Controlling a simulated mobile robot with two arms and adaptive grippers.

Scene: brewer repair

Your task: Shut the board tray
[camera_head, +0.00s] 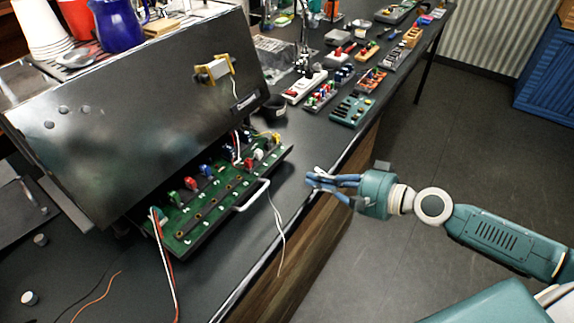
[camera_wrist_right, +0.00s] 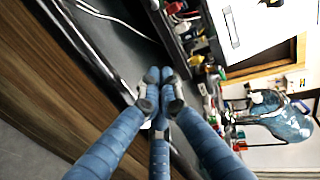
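The board tray (camera_head: 222,205) sticks out from the lower front of the dark brewer (camera_head: 150,115). It carries a green circuit board with red, green, blue and white parts. A pale bar handle (camera_head: 250,197) is on its front edge. My right gripper (camera_head: 311,180) is to the right of the handle, apart from it, by the counter edge. Its blue fingers are drawn together with nothing visible between them; the right wrist view also shows the fingertips (camera_wrist_right: 160,88) close together. My left gripper is not in view.
Wires hang from the tray's left corner, and a white cable (camera_head: 278,232) hangs at its right. A dark cup (camera_head: 275,107) and a power strip (camera_head: 304,87) stand behind it. Several component boards line the counter (camera_head: 330,150). Open floor (camera_head: 450,130) lies to the right.

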